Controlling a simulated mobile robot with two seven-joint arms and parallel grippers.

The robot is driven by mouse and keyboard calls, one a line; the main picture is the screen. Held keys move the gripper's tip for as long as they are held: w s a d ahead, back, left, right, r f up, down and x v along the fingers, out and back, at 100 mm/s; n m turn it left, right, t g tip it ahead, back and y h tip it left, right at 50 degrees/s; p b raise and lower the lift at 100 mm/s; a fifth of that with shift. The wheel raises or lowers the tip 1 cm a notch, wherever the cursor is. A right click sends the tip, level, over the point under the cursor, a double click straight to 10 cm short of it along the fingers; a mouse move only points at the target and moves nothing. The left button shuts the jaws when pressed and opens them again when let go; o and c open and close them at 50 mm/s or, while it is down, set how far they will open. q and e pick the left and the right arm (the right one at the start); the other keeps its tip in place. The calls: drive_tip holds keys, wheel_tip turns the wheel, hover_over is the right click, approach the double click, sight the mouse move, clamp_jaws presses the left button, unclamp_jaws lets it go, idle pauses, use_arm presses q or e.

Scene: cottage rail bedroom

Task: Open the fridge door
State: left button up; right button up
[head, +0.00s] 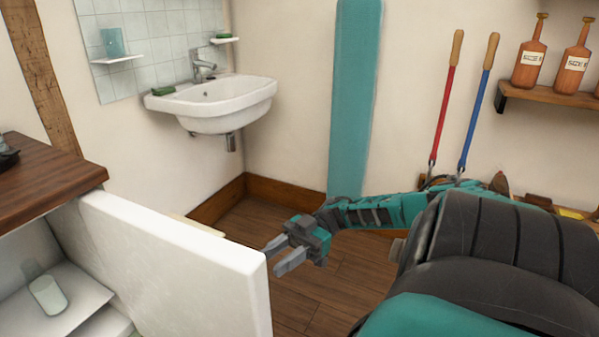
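The white fridge door (180,265) stands open at the lower left, swung out from the fridge under a wooden top. The fridge interior (22,272) shows to the left of the door, with a pale cup (47,296) on a white shelf. My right gripper (272,260) is by the free edge of the door, on its right side. Its two fingers are apart with nothing between them. I cannot tell whether a finger touches the door. My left gripper is not in view.
A wooden counter top (45,180) covers the fridge. A white sink (215,103) hangs on the back wall. A teal board (355,100) and two long-handled tools stand at the wall. A shelf (550,96) holds bottles. Bare wooden floor (340,280) lies beyond the door.

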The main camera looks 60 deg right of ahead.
use_arm(q)
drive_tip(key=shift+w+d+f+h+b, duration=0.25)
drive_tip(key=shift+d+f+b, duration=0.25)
drive_tip(key=shift+b, duration=0.8)
use_arm(e)
drive_tip(key=v, duration=0.9)
drive_tip(key=shift+d, duration=0.2)
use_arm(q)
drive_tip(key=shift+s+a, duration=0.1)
